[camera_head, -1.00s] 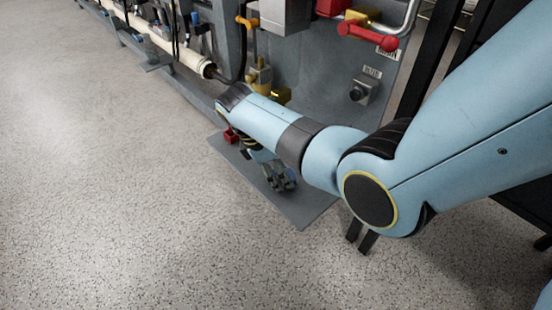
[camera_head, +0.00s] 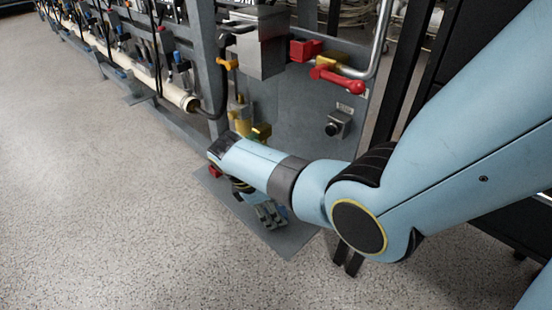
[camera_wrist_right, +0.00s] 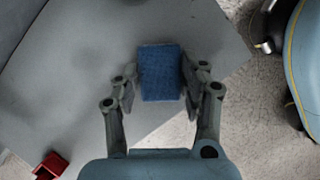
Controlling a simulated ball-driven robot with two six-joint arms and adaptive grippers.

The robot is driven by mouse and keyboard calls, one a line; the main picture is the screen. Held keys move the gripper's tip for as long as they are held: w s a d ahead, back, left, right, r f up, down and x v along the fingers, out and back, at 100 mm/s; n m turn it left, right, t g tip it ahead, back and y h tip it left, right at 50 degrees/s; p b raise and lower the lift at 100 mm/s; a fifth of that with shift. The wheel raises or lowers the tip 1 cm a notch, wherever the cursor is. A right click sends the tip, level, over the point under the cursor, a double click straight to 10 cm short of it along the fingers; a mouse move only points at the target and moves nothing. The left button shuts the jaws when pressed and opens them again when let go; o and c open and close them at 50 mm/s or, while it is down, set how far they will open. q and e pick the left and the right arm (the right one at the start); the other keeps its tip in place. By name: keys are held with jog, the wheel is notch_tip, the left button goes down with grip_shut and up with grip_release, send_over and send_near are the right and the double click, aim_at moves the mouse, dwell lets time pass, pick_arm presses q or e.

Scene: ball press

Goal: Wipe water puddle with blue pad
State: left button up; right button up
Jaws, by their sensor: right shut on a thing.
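The blue pad (camera_wrist_right: 161,72) is held between the two fingers of my right gripper (camera_wrist_right: 158,85) in the right wrist view. In the head view my right gripper (camera_head: 268,213) is low over the grey plate (camera_head: 285,243) at the foot of the machine, partly hidden by my forearm. The grey plate (camera_wrist_right: 60,90) also lies under the pad in the wrist view. I cannot tell whether the pad touches the plate. No water puddle is clearly visible. My left gripper is not in view.
A red part (camera_wrist_right: 50,166) sits near the plate's edge. The machine's grey panel (camera_head: 290,115) stands behind, with a red-handled valve (camera_head: 337,78), a black knob (camera_head: 333,129) and yellow fittings (camera_head: 261,131). A cream pipe (camera_head: 180,95) runs left. Speckled floor (camera_head: 110,220) is open in front.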

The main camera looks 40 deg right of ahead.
jog(key=shift+w+a+f+b, duration=0.1)
jog(key=shift+w+b, duration=0.1)
jog(key=shift+w, duration=0.3)
jog(key=shift+w+a+b, duration=0.1)
jog(key=shift+w+b, duration=0.05)
jog(key=shift+w, duration=0.35)
jog(key=shift+w+a+b, duration=0.1)
jog(key=shift+w+b, duration=0.4)
jog(key=shift+w, duration=1.25)
jog(key=shift+r, duration=0.35)
jog(key=shift+s+d+r+p, duration=0.1)
jog(key=shift+s+d+p, duration=0.15)
jog(key=shift+s+p, duration=1.1)
jog(key=shift+p, duration=0.05)
jog(key=shift+s+f+p, duration=0.25)
jog(key=shift+s+p, duration=0.05)
jog(key=shift+s, duration=0.25)
jog(key=shift+s+d+r+p, duration=0.1)
jog(key=shift+s+d+p, duration=0.05)
jog(key=shift+s+p, duration=1.15)
jog(key=shift+s, duration=0.35)
jog(key=shift+w+f, duration=0.25)
jog(key=shift+f, duration=0.05)
jog(key=shift+w+b, duration=0.75)
jog(key=shift+w, duration=0.15)
jog(key=shift+w+r, duration=0.1)
jog(key=shift+w, duration=0.55)
jog(key=shift+w+a+b, duration=0.25)
jog(key=shift+w+b, duration=0.95)
jog(key=shift+w, duration=0.55)
